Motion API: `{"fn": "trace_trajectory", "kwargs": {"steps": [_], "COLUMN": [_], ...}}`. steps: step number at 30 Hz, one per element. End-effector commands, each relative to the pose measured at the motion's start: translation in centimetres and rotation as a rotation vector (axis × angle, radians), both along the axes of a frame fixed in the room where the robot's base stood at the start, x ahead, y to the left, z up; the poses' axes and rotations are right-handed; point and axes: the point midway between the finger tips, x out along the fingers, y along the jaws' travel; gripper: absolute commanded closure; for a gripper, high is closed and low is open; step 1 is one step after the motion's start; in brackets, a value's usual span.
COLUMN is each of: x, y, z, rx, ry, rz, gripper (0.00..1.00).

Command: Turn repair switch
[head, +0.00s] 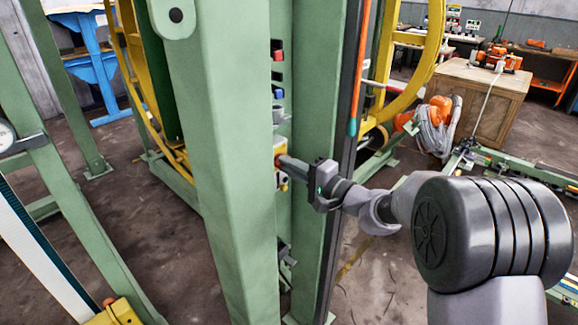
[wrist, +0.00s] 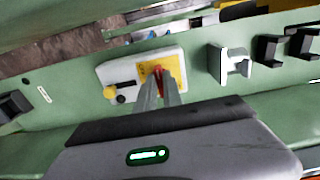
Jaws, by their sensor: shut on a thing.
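The repair switch is a red knob (wrist: 158,71) on a yellow plate (wrist: 149,70), part of a pale box (wrist: 114,72) on a green post. The box also carries a yellow button and a black button. My gripper (wrist: 161,84) has its two fingers close together on the red knob, which is mostly hidden between them. In the head view my gripper (head: 284,161) reaches in from the right to the yellow and red switch (head: 278,153) on the inner side of the post. The knob's exact angle is hard to tell.
Green posts (head: 216,180) stand close to the left of my gripper, with a dark rail (head: 344,150) near my wrist. A white bracket (wrist: 232,65) and black hooks (wrist: 271,50) stick out right of the switch. Open floor (head: 375,280) lies below my arm.

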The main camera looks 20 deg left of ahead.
Motion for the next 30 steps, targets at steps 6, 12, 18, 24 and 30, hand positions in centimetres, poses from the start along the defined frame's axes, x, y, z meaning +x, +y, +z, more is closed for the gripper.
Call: {"fn": "trace_trajectory", "kwargs": {"steps": [6,12,18,24,30], "x": [0.0,0.0,0.0,0.0,-1.2], "y": [0.0,0.0,0.0,-0.1,-3.3], "z": [-0.1,-0.1,0.0,0.0,0.3], "rx": [-0.003,-0.003,-0.002,-0.002,-0.001], "ry": [-0.003,-0.003,-0.002,-0.002,-0.001], "rz": [0.0,0.0,0.0,0.0,-0.004], "gripper": [1.0,0.83,0.67,0.67,0.67]}}
